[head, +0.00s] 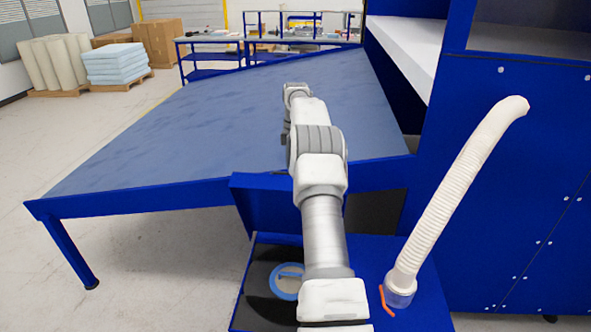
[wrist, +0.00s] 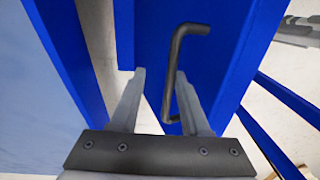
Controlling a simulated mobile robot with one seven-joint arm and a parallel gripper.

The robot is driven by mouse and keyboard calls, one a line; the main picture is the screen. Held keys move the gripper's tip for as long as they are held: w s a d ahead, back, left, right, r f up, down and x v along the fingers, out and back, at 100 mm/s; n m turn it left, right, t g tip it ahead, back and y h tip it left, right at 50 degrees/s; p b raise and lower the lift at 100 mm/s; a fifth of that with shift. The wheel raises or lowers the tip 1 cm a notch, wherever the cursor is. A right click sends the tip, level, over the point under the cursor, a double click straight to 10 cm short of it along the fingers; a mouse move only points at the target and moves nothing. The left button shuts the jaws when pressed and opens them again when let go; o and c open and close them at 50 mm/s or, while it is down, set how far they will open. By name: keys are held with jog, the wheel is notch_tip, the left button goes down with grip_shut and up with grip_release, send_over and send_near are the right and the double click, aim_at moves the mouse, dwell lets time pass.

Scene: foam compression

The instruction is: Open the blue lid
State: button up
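A blue panel that looks like the lid (head: 262,208) stands raised at the back of a blue box in the head view, partly hidden by my arm. In the wrist view a blue panel (wrist: 150,35) carries a black bar handle (wrist: 176,60). My gripper (wrist: 160,74) is open, with its two fingers apart at the handle. The bar lies close to the right finger. I cannot tell whether they touch. My gripper cannot be made out in the head view.
The box's dark opening (head: 262,270) shows a blue ring (head: 275,292) inside. A white corrugated hose (head: 447,190) rises right of my arm, beside a tall blue cabinet (head: 515,190). A large blue-framed table (head: 190,125) fills the left and middle. Floor is clear at lower left.

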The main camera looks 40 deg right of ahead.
jog(key=s+d+r+b, duration=0.3)
jog(key=s+d+r, duration=0.2)
jog(key=s+r, duration=0.5)
jog(key=shift+s+r, duration=0.3)
jog(key=shift+r, duration=0.15)
jog(key=shift+w+b, duration=0.1)
jog(key=shift+b, duration=0.2)
